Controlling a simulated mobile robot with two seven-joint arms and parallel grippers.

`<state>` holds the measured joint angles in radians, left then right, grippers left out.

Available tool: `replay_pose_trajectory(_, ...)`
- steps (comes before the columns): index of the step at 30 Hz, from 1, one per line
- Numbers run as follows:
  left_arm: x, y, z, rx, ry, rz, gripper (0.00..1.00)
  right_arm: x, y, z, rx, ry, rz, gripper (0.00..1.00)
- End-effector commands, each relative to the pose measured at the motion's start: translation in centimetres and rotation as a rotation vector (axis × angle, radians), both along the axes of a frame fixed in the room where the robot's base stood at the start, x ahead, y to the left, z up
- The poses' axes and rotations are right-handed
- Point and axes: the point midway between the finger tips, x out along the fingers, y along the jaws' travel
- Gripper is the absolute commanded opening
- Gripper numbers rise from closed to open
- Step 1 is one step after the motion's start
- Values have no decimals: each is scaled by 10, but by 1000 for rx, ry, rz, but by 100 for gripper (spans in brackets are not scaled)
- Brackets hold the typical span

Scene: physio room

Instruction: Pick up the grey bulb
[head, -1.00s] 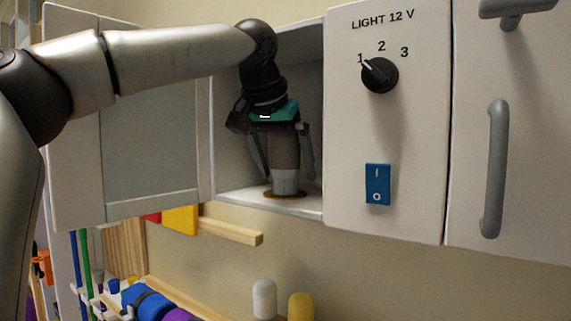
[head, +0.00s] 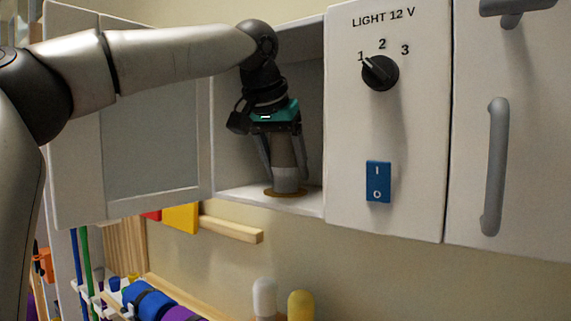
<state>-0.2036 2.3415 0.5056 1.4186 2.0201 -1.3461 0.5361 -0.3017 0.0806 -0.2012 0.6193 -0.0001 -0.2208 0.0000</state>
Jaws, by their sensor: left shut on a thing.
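The grey bulb (head: 285,180) stands upright on a brown round pad (head: 270,192) on the floor of the open cabinet compartment. Its lower part is lighter grey than its upper part. My left gripper (head: 283,160) reaches in from the left and points down over the bulb. Its fingers are shut on the bulb's sides, and the gripper body hides the bulb's top. My right gripper is not in view.
The compartment's side wall and panel (head: 385,135), with a dial (head: 380,73) and a blue switch (head: 378,181), stand close on the right. An open door (head: 150,130) is behind my arm. White (head: 264,297) and yellow (head: 300,304) rounded objects stand below.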

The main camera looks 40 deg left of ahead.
Motion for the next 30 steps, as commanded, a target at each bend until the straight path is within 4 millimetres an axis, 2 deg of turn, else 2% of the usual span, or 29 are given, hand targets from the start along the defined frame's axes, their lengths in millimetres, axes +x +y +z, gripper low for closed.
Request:
replay_pose_trajectory(1, 0, 0, 1, 1, -2, 0, 14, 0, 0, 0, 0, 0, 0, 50)
replay_pose_trajectory(5, 0, 0, 1, 1, -2, 0, 0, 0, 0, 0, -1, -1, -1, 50)
replay_pose_trajectory(17, 0, 0, 4, 1, -4, 0, 0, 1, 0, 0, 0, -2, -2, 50)
replay_pose_trajectory(23, -1, -1, 18, 0, -5, 0, 0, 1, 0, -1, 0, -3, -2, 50)
replay_pose_trajectory(30, -43, -14, 14, 1, -8, -5, 0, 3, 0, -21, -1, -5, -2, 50)
